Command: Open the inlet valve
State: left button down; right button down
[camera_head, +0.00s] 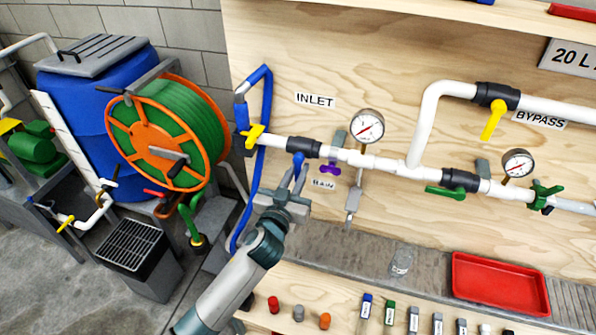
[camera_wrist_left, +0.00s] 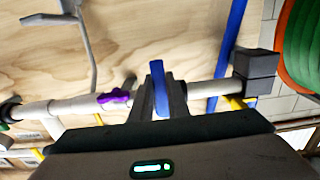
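The inlet valve is a black body (camera_head: 303,147) on the white pipe below the INLET label (camera_head: 315,100). Its blue handle (camera_head: 298,159) hangs down from it, across the line of the pipe. My left gripper (camera_head: 298,178) reaches up to the handle from below. In the left wrist view the blue handle (camera_wrist_left: 158,88) stands between the two dark fingertips of the left gripper (camera_wrist_left: 160,98). The fingers are close together, with the handle filling the gap. The fingers partly hide the valve body there. My right gripper is in neither view.
A purple drain handle (camera_head: 330,169), a pressure gauge (camera_head: 367,126) and a yellow handle (camera_head: 254,136) are near the valve. A blue hose (camera_head: 265,95) hangs left of it. A red tray (camera_head: 500,283) and small parts lie on the bench below.

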pick_arm(q)
jog(key=shift+d+n, duration=0.1)
jog(key=shift+n, duration=0.2)
jog(key=shift+s+d+n+b, duration=0.1)
jog(key=shift+d+n+b, duration=0.05)
jog(key=shift+n+b, duration=0.3)
jog(key=shift+s+d+r+n, duration=0.15)
jog(key=shift+d+n, duration=0.15)
jog(key=shift+n, duration=0.6)
jog(key=shift+d+r+n, duration=0.15)
jog(key=shift+d+n, duration=0.1)
jog(key=shift+n, duration=0.7)
jog(key=shift+s+d+r+n, duration=0.15)
jog(key=shift+d+n, duration=0.15)
jog(key=shift+n, duration=0.6)
jog(key=c, duration=1.7)
grip_release()
jog(key=shift+w, duration=0.1)
jog(key=shift+f, duration=0.1)
